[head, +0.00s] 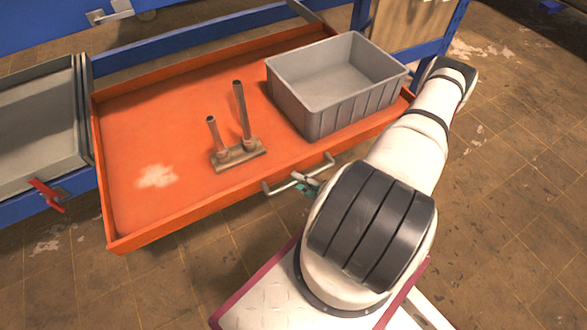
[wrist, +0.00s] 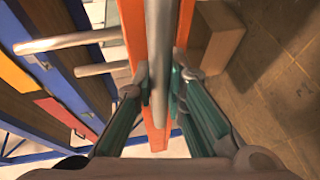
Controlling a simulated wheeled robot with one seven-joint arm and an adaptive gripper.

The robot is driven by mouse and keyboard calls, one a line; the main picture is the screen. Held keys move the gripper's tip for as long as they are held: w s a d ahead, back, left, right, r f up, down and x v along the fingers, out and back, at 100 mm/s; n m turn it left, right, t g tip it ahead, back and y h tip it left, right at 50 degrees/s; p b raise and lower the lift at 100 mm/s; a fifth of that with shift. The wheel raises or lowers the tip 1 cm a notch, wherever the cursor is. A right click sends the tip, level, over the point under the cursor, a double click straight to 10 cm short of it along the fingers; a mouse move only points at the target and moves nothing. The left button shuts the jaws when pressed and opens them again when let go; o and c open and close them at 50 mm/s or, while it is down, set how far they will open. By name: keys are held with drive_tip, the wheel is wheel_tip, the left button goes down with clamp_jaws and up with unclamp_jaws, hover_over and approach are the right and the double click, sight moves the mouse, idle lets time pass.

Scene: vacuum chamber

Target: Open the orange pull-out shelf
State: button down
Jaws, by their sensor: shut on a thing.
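The orange pull-out shelf (head: 155,125) is pulled well out of its blue frame, toward me. A metal bar handle (head: 290,183) runs along its front edge; it also shows in the wrist view (wrist: 160,60). My gripper (wrist: 160,92) has a finger on each side of the handle and is shut on it. In the head view my arm hides most of the gripper, and only a small green part shows at the handle. The shelf's orange front edge (wrist: 132,30) lies beyond the handle in the wrist view.
On the shelf stand a grey bin (head: 335,85) at the right and a base with two upright rods (head: 238,155) in the middle. A grey tray (head: 40,125) with a red latch (head: 47,193) is at the left. Tiled floor (head: 510,200) is open at the right.

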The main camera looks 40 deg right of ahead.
drive_tip(key=shift+s+a, duration=0.2)
drive_tip(key=shift+s, duration=0.7)
drive_tip(key=c, duration=1.6)
unclamp_jaws()
drive_tip(key=v, duration=1.2)
drive_tip(key=shift+f, duration=0.1)
